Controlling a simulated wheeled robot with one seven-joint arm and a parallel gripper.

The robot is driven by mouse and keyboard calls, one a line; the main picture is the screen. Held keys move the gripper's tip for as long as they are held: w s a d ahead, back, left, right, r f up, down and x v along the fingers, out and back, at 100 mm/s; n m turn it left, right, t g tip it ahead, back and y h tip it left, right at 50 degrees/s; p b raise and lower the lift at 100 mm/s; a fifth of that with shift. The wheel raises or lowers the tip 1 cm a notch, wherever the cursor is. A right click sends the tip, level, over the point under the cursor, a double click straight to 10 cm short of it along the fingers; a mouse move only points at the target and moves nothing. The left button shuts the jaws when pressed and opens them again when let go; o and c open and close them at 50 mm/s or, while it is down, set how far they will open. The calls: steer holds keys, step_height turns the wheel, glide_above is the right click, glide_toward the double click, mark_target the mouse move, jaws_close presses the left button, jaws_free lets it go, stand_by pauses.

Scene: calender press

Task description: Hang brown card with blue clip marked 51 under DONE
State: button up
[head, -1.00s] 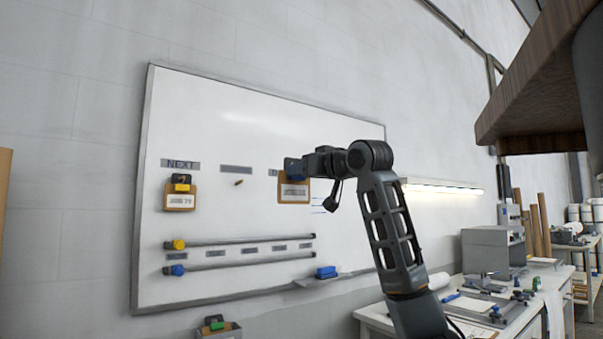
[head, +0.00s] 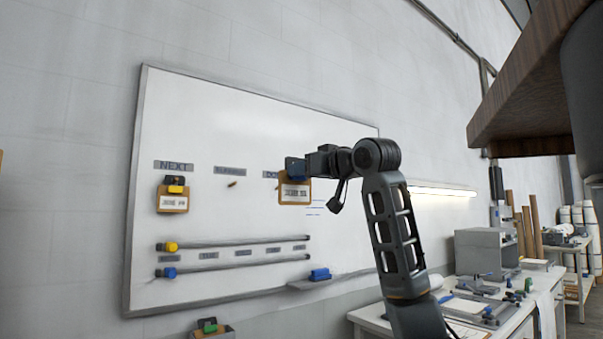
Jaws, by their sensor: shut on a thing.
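The brown card (head: 295,191) with a white label hangs from my gripper (head: 296,170) in front of the whiteboard (head: 240,125). The print on it is too small to read surely. A blue clip (head: 292,166) shows at its top, and my gripper is shut there. The DONE label (head: 270,174) is just left of the card, partly hidden by card and gripper. I cannot tell whether the card touches the board. Any peg under DONE is hidden.
Another brown card (head: 172,201) with a yellow clip hangs under NEXT (head: 174,165). A bare peg (head: 232,184) is under the middle label (head: 230,171). Two rails (head: 240,243) and a blue eraser (head: 319,274) are below. A cluttered bench (head: 480,310) stands right.

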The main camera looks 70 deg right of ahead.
steer(key=shift+v, duration=1.9)
